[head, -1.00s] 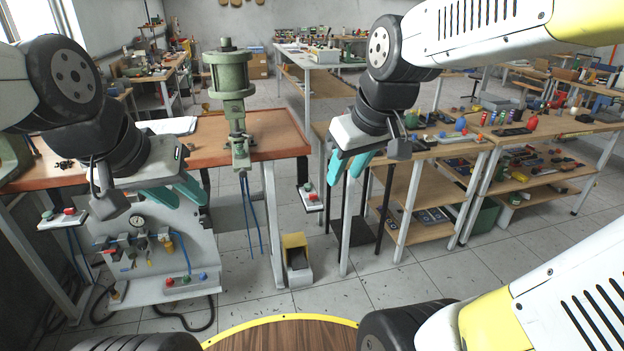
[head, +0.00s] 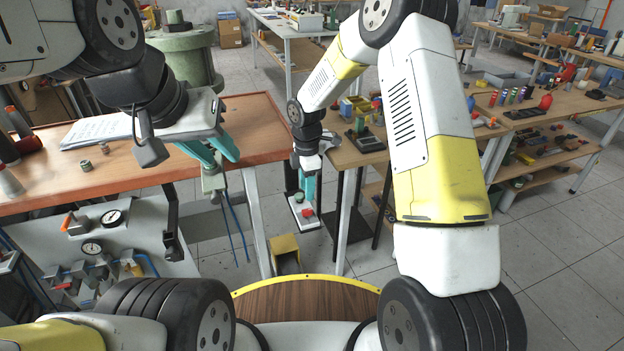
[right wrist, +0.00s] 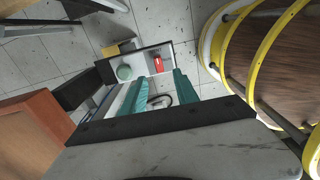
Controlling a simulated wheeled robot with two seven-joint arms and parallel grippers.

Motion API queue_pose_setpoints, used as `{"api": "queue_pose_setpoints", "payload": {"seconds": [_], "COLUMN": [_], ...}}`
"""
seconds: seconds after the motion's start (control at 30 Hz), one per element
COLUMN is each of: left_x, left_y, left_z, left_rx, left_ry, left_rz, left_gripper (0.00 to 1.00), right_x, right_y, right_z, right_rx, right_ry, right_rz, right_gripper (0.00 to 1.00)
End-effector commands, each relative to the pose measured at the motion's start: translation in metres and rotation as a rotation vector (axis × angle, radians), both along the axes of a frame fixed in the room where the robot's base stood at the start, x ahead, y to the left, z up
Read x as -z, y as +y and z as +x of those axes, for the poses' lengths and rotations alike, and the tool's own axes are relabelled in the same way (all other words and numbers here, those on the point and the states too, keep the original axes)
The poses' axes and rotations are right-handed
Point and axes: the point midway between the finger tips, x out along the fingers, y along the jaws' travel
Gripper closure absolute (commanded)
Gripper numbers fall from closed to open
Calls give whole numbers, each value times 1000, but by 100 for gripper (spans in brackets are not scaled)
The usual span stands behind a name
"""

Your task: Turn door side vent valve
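A pneumatic panel (head: 150,258) hangs under the bench at lower left in the head view. It carries a valve with an orange handle (head: 68,221), an upper gauge (head: 113,217) and a lower gauge (head: 92,248). I cannot tell which fitting is the door side vent valve. My right gripper (head: 308,190) points down over a two-button box (head: 304,222). In the right wrist view its teal fingers (right wrist: 160,100) are apart, with the box's green button (right wrist: 124,72) and red button (right wrist: 157,65) beyond them.
A yellow bin (head: 285,250) stands on the floor under the button box. A cluttered shelf table (head: 350,150) stands to the right.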

Motion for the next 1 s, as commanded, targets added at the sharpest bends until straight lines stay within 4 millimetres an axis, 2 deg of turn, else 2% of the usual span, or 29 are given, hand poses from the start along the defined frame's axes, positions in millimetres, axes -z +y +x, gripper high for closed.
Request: {"api": "queue_pose_setpoints", "payload": {"seconds": [0.17,0.5,0.6,0.93,0.97,1.0], "left_x": [0,0,0,0,0,0], "left_y": [0,0,0,0,0,0], "left_z": [0,0,0,0,0,0], "left_rx": [0,0,0,0,0,0], "left_ry": [-1,0,0,0,0,0], "left_rz": [0,0,0,0,0,0], "left_gripper": [66,66,66,66,66,66], "right_x": [19,71,80,84,84,84], "right_y": [3,3,2,2,2,2], "right_z": [0,-1,0,0,0,0], "right_rx": [-24,-23,-22,-20,-20,-20], "right_ry": [10,9,8,6,6,6], "right_rz": [-2,-2,-2,-1,-1,-1], "right_gripper": [64,64,64,64,66,73]}}
